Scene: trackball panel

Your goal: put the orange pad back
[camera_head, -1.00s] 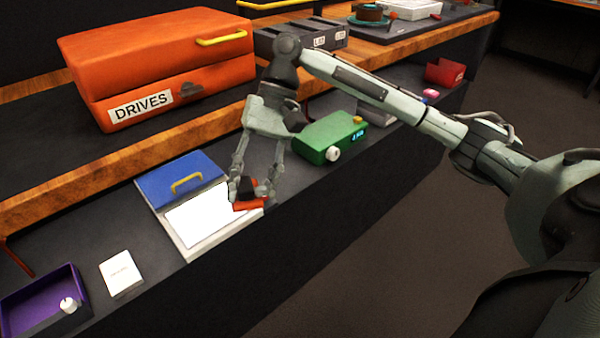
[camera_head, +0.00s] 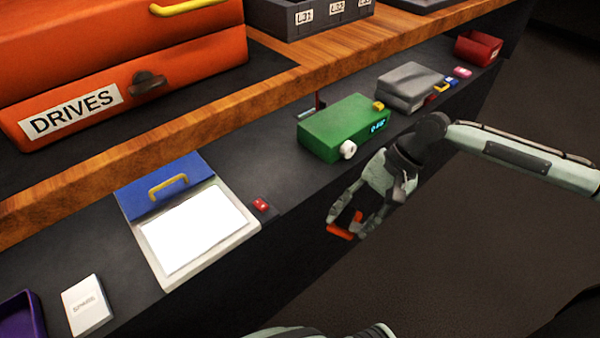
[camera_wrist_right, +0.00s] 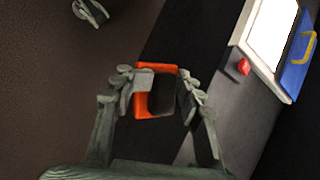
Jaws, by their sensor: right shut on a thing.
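The orange pad (camera_head: 338,232) is held between the fingers of my right gripper (camera_head: 346,222), out past the front edge of the lower shelf. In the right wrist view the orange pad (camera_wrist_right: 141,88) shows as an orange frame around a dark middle, pinched between both fingers (camera_wrist_right: 155,85). The gripper partly hides it in the head view. A part that looks like my left gripper (camera_wrist_right: 90,12) shows at the top left of the wrist view; its jaws cannot be judged.
A bright white panel (camera_head: 195,232) with a blue lid (camera_head: 160,186) lies on the shelf, a small red piece (camera_head: 261,205) beside it. A green box (camera_head: 345,127), grey case (camera_head: 408,84) and red bin (camera_head: 478,47) stand farther right. A white card (camera_head: 87,305) lies left.

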